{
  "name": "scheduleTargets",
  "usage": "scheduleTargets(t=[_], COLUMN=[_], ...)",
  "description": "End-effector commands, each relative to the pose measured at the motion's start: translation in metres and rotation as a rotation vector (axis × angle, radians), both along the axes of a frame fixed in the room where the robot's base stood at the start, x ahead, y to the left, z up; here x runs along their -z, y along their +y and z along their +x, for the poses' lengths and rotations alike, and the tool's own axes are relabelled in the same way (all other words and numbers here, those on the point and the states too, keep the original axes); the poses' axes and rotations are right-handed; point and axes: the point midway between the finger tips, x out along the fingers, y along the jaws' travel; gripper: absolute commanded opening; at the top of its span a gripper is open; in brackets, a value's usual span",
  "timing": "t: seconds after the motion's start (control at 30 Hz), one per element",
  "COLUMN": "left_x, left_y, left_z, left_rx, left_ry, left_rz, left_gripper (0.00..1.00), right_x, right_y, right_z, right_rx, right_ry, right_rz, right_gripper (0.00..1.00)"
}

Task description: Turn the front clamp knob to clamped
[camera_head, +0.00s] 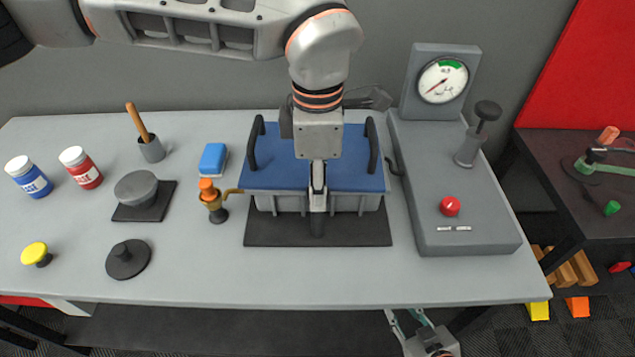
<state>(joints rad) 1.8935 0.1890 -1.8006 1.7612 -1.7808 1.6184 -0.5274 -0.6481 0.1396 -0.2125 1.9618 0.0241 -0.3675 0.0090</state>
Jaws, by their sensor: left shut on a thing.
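A grey box with a blue lid (275,175) and two black handles stands on a dark mat (270,232) in the middle of the table. At the middle of its front side is a dark clamp knob (317,228), mostly hidden by my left gripper. My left gripper (318,208) points down over the front of the lid and is shut on the clamp knob. The knob's turn position cannot be made out. My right gripper (406,318) is below the table's front edge, with its fingers apart and empty.
A grey console with a dial gauge (443,80), a black-topped lever (487,112) and a red button (450,206) stands right of the box. The front table strip is clear.

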Motion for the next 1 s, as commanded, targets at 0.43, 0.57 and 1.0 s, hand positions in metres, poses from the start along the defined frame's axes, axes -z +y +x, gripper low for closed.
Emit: scheduleTargets(t=[0.43, 0.57, 1.0], left_x=[-0.0014, -0.0015, -0.0012], left_y=[-0.0007, -0.0008, -0.0003], left_z=[0.0008, 0.0008, 0.0004], left_rx=[0.037, 0.036, 0.035], left_ry=[-0.003, -0.003, -0.001], left_rz=[-0.002, -0.003, -0.001], left_gripper=[0.07, 0.07, 0.45], right_x=[-0.0008, -0.0008, 0.0003], right_y=[0.0000, 0.0000, -0.0013], right_z=[0.0001, 0.0001, -0.0009], right_rx=[0.000, 0.000, -0.001], right_ry=[0.000, 0.000, 0.002], right_rz=[0.000, 0.000, -0.004], right_gripper=[0.27, 0.27, 0.27])
